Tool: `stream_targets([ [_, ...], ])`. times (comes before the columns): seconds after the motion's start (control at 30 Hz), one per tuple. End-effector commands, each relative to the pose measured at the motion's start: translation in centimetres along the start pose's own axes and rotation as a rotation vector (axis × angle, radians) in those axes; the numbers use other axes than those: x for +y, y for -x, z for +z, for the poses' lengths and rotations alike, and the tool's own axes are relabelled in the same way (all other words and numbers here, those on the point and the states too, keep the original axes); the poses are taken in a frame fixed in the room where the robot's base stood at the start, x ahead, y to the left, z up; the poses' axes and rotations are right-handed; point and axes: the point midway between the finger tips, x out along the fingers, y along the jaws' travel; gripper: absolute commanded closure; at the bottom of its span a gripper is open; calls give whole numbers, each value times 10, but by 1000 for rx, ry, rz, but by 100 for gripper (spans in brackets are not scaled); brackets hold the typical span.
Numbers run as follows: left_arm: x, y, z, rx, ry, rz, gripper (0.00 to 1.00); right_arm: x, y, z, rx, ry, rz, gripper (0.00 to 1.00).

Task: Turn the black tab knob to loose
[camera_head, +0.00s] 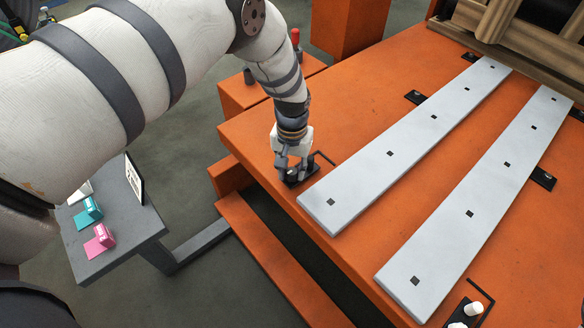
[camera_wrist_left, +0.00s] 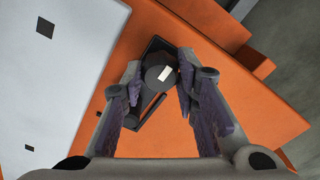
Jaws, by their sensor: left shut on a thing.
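The black tab knob (camera_wrist_left: 161,74) sits on a dark base plate on the orange table, with a pale mark on its top. My left gripper (camera_wrist_left: 160,82) is over it, its two fingers on either side of the knob, shut on it. In the head view my left gripper (camera_head: 290,170) points down at the table's near left corner, and the black base (camera_head: 296,180) shows under its fingertips. The knob itself is mostly hidden there by the fingers. My right gripper is not in view.
A white-topped knob (camera_head: 473,309) stands at the lower right. A grey side table (camera_head: 110,235) holds a teal item (camera_head: 88,214) and a pink item (camera_head: 99,241).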

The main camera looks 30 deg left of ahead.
Motion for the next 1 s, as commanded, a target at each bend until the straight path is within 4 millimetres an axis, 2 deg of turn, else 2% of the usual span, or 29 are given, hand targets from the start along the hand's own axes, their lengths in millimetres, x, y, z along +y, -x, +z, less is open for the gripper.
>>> stream_targets([
  [0.6,-1,0,1,-2,35,-2,100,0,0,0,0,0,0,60],
  [0.63,-1,0,1,-2,35,-2,66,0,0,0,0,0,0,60],
  [0.7,-1,-1,1,-3,35,-2,52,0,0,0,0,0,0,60],
  [1.0,0,1,0,-1,34,-1,52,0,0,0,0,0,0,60],
])
